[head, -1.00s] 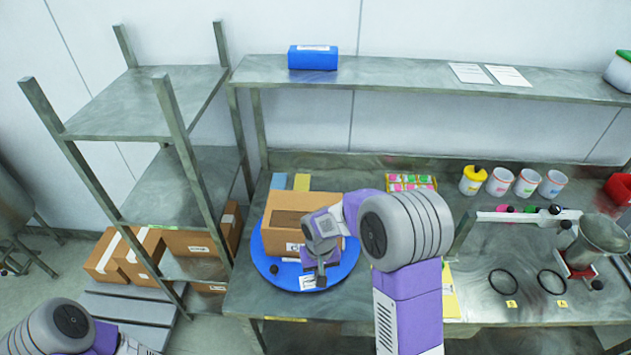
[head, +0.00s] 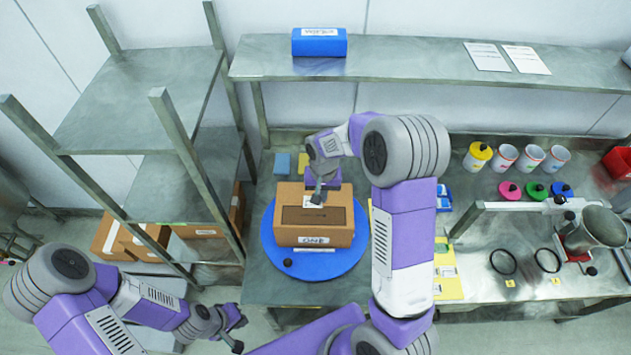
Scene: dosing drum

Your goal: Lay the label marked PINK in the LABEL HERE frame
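A cardboard box (head: 340,236) marked ONE on its front sits on a blue round disc (head: 358,262). A darker brown rectangle (head: 328,216) shows on its top; no LABEL HERE wording is readable. A white label-like strip (head: 315,249) shows low at the box's front. No label reading PINK can be made out. My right gripper (head: 317,197) is over the back part of the box top; its fingertips are small and whether they hold anything is unclear. My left gripper (head: 236,332) is in front of the table, fingers apart, with nothing visible between them.
A yellow sheet with white patches (head: 448,288) lies right of my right arm, partly hidden. Pink (head: 510,190), green and blue lids lie before several cups. A metal rack (head: 175,190) stands left. A shelf (head: 400,68) runs above the table's back.

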